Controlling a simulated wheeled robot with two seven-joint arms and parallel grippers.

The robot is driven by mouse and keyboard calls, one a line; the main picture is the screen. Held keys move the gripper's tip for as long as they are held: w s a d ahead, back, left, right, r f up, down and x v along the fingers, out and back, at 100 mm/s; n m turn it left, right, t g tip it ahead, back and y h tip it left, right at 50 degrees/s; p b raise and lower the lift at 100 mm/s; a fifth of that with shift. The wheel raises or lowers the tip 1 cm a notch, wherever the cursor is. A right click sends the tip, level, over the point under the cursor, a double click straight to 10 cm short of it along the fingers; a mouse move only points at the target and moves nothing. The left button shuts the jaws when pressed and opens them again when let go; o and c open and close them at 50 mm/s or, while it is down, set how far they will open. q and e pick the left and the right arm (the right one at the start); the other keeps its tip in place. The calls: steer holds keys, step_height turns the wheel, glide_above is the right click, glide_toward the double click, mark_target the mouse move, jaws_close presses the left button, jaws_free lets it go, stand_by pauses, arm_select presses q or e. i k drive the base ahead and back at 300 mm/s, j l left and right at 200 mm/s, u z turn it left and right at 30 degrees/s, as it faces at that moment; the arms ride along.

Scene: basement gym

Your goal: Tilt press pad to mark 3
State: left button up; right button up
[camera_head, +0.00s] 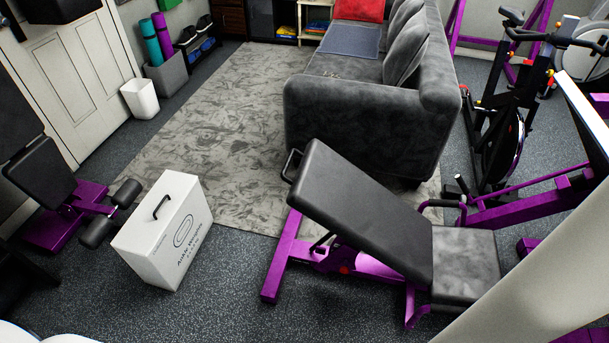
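The press pad (360,205) is the long dark grey back pad of a purple-framed weight bench (285,255). It is tilted, with its upper end toward the sofa and its lower end at the seat pad (465,267). A black loop handle (291,165) sticks out at the pad's upper left end. A small red knob (344,270) shows on the frame under the pad. No numbered marks can be read. Neither of my grippers shows, and nothing is seen touching the pad.
A white box with a black handle (165,235) stands left of the bench. A grey sofa (375,105) is behind it on a patterned rug (205,130). An exercise bike (500,120) and purple equipment stand at right. The floor between box and bench is clear.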

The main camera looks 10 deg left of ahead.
mark_target(327, 188)
steer(key=i+j, duration=0.8)
steer(key=i, duration=0.25)
